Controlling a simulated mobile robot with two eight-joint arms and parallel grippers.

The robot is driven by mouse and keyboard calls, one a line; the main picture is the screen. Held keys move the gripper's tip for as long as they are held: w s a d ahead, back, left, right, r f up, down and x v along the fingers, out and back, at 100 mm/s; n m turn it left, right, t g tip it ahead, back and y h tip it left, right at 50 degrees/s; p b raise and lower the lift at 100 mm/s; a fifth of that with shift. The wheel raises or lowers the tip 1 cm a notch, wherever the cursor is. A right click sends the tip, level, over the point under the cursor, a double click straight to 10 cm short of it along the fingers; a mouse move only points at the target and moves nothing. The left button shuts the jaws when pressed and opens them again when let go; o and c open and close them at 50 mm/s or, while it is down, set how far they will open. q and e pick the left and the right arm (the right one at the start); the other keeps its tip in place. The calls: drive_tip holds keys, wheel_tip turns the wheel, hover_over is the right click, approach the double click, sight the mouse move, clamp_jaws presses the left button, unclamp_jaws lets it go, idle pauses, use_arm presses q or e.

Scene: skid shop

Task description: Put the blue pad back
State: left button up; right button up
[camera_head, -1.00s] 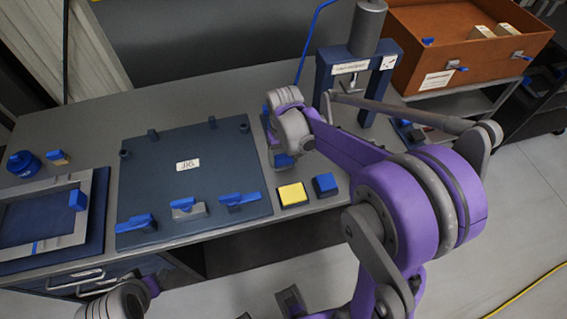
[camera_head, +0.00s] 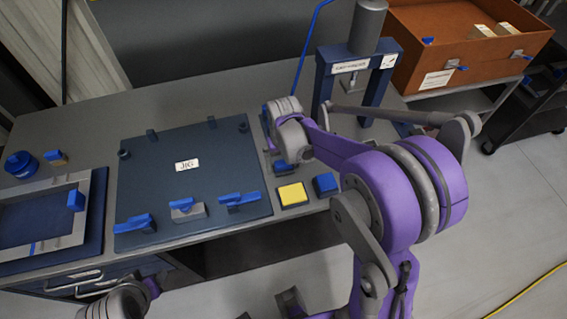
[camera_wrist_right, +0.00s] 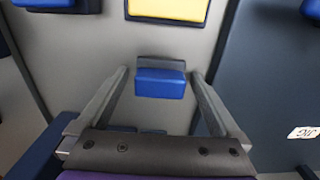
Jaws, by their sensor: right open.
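A square blue pad (camera_head: 325,184) lies on the bench's front edge, right of a yellow pad (camera_head: 291,194). A small blue block with a grey back (camera_wrist_right: 160,84) sits between the fingertips of my right gripper (camera_wrist_right: 160,76), with gaps on both sides. The gripper is open. In the head view my right gripper (camera_head: 281,150) is over the bench just right of the jig board, its fingertips partly hidden.
The dark jig board (camera_head: 190,160) carries several blue-handled clamps. A press (camera_head: 357,75) stands behind my right arm, with an orange bin (camera_head: 465,35) beyond it. A framed tray (camera_head: 45,250) is at the left. The bench behind the jig is clear.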

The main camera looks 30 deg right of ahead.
sight(283, 163)
drive_tip(key=shift+r, duration=0.2)
wheel_tip(283, 163, up, 11)
drive_tip(key=p, duration=0.1)
drive_tip(key=s+a+f+n+t, duration=0.1)
drive_tip(key=s+a+t, duration=0.1)
drive_tip(key=s, duration=0.6)
drive_tip(key=s+a+f+n+t, duration=0.1)
drive_tip(key=s+a+t, duration=0.2)
drive_tip(key=s, duration=0.4)
drive_tip(key=shift+s+a+f+n, duration=0.3)
drive_tip(key=shift+s+a, duration=0.05)
drive_tip(key=shift+a, duration=0.55)
